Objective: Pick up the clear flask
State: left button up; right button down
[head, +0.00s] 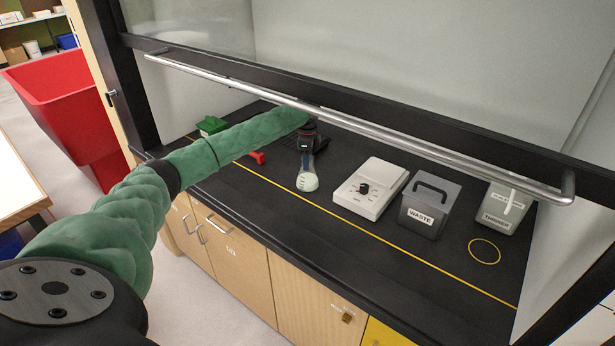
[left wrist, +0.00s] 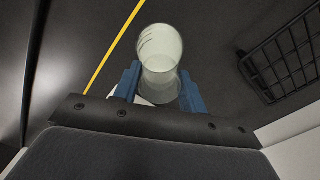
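The clear flask (head: 307,182) is on the black worktop inside the hood, left of the white hotplate, with a pale base and graduation marks. My left gripper (head: 306,160) reaches in under the raised sash and points down at the flask's neck. In the left wrist view the flask (left wrist: 160,55) lies between the two blue fingers (left wrist: 159,88), one on each side of its neck. The fingers look close to the glass, but I cannot tell whether they press on it. My right gripper is in neither view.
A white hotplate (head: 369,190), a grey waste box (head: 428,210) and a thinner box (head: 503,210) stand to the right. A yellow ring (head: 484,251) lies near them. A black rack (left wrist: 285,58) is beside the flask.

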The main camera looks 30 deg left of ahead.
pick_arm(q)
jog(key=c, duration=0.3)
jog(key=shift+r, duration=0.1)
